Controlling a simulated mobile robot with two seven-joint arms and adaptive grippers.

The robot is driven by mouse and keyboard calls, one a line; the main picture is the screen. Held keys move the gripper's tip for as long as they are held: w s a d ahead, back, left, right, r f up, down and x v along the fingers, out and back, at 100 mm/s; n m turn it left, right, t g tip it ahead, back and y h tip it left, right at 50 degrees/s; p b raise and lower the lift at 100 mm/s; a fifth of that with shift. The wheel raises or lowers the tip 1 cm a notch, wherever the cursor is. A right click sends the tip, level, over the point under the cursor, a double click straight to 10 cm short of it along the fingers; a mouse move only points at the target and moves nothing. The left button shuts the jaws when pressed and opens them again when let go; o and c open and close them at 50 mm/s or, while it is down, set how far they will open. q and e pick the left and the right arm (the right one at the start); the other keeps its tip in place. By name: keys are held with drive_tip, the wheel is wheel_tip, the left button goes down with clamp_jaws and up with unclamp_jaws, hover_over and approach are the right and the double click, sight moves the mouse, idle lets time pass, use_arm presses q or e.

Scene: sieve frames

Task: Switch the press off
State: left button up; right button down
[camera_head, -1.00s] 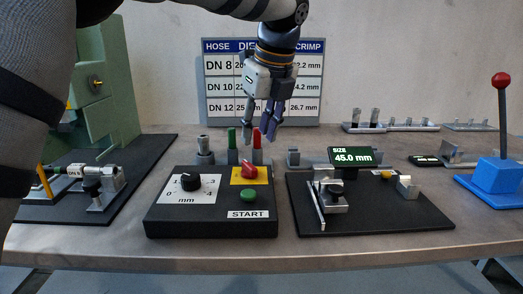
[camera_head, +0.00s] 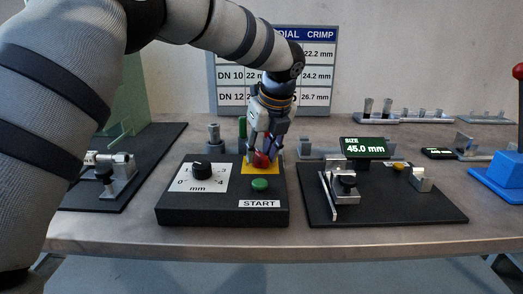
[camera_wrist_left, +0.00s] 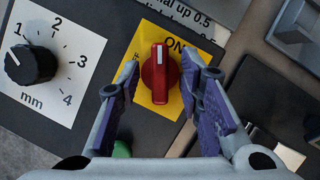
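The press control box (camera_head: 222,214) is black, with a yellow plate (camera_wrist_left: 180,25) bearing a red rotary switch (camera_wrist_left: 160,76). In the left wrist view the switch's white line points up, close to the word ON; other lettering to its left is partly hidden. My left gripper (camera_wrist_left: 164,92) is open, its purple-padded fingers on either side of the red switch with visible gaps in that view. In the head view the gripper (camera_head: 263,158) points down at the switch (camera_head: 262,161) and partly covers it. I cannot tell the fingertips' exact height. My right gripper is not in view.
A green START button (camera_head: 260,184) sits just in front of the switch. A black dial (camera_head: 202,169) on a white mm scale is to the left. Red and green upright pins stand behind the box. A gauge with a display (camera_head: 364,148) stands to the right.

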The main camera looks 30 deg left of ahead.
use_arm(q)
drive_tip(key=shift+c, duration=0.3)
clamp_jaws()
